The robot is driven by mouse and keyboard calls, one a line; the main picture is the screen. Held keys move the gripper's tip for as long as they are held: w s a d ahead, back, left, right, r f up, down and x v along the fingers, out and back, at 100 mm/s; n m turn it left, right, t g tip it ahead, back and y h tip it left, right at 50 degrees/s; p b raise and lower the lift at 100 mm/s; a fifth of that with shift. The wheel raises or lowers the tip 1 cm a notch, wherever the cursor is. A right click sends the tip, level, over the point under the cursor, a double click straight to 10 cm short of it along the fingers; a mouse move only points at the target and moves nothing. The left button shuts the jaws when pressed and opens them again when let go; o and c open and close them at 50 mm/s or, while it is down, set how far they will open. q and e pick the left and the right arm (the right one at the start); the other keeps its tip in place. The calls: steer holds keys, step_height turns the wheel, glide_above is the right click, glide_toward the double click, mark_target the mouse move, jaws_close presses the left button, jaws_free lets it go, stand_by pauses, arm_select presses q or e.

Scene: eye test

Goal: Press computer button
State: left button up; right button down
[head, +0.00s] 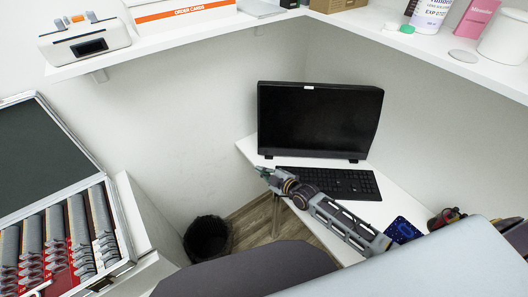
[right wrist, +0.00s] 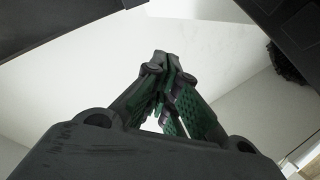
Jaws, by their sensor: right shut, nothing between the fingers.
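The computer (head: 318,120) is a black screen standing upright on a small white desk (head: 255,150) in the corner. Its screen is dark. I cannot make out a button on it. A black keyboard (head: 335,183) lies in front of it. My right gripper (head: 264,172) is over the desk's left front part, at the keyboard's left end in the picture and below the screen's lower left corner. Its fingers are shut and empty; they meet at the tips in the right wrist view (right wrist: 160,60). Whether it touches anything cannot be told. My left gripper is not in view.
A black waste bin (head: 207,238) stands on the floor left of the desk. A blue patterned pad (head: 403,230) lies at the desk's right. A white shelf (head: 215,32) with boxes and bottles runs above. An open case (head: 125,232) is at left.

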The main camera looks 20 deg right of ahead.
mark_target(266, 152)
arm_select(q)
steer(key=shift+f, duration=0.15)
arm_select(e)
steer(key=shift+w, duration=0.1)
steer(key=w+b, duration=0.1)
steer(key=w+d+b, duration=0.1)
steer(key=w+f+b, duration=0.1)
steer(key=shift+d, duration=0.15)
steer(key=shift+w+d+f+b, duration=0.1)
steer(key=shift+w+d+b, duration=0.2)
steer(key=shift+w+b, duration=0.6)
steer(key=shift+w+d+f+b, duration=0.15)
steer(key=shift+w+d+b, duration=0.1)
steer(key=shift+w+b, duration=0.6)
steer(key=shift+w+d+f+b, duration=0.15)
steer(key=shift+w+d+b, duration=0.15)
steer(key=shift+w+b, duration=0.3)
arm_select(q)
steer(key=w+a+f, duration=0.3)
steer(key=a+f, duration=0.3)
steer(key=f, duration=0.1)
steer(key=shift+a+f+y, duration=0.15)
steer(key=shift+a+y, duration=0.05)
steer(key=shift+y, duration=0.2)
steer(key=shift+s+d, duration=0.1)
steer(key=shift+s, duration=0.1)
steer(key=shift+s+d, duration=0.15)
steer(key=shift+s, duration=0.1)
